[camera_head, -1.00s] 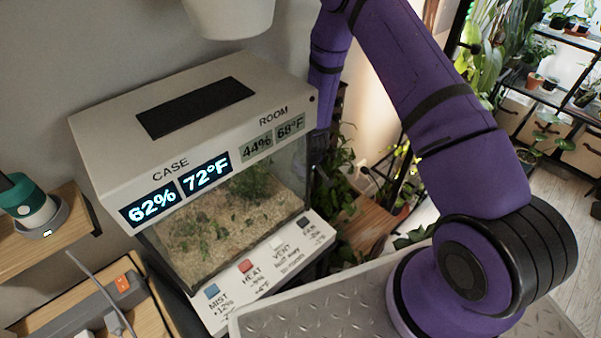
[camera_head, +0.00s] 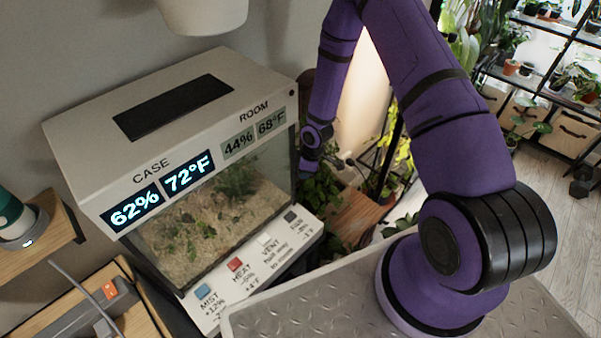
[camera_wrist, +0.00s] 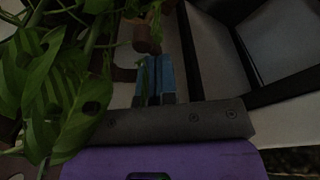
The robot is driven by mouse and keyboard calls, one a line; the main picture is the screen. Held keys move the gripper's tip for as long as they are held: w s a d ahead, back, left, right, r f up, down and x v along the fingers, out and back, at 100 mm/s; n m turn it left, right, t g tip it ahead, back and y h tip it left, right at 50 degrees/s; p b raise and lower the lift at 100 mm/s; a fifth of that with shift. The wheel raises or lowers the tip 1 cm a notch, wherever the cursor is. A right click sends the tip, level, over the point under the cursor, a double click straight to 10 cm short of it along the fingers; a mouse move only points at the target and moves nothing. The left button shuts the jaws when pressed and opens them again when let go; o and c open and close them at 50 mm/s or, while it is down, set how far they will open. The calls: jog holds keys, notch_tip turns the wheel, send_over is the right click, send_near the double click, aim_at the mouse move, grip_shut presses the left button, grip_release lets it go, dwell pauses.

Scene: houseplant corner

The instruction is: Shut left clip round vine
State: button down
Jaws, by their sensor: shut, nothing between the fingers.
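My gripper (camera_wrist: 154,80) shows in the wrist view as two blue fingers pressed together, with nothing held between them. Broad green vine leaves (camera_wrist: 62,95) fill the left of that view, and a thin green stem or leaf lies close to the fingers. A dark brown rounded piece (camera_wrist: 146,38) sits just beyond the fingertips; I cannot tell what it is or whether they touch it. I cannot make out the left clip in either view. In the head view my arm reaches down beside the case, and the fingers cannot be made out near the foliage (camera_head: 318,190).
A terrarium case (camera_head: 200,130) with readouts stands close to the left of my arm. A hanging white pot (camera_head: 203,12) is above it. A wooden stand (camera_head: 355,215) and plants are beyond. Pale panels with dark edges (camera_wrist: 225,60) lie right of the fingers. Open floor shows at the right.

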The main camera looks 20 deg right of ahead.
jog(key=shift+d, duration=0.35)
dwell(0.3)
jog(key=shift+s, duration=0.15)
jog(key=shift+s, duration=0.7)
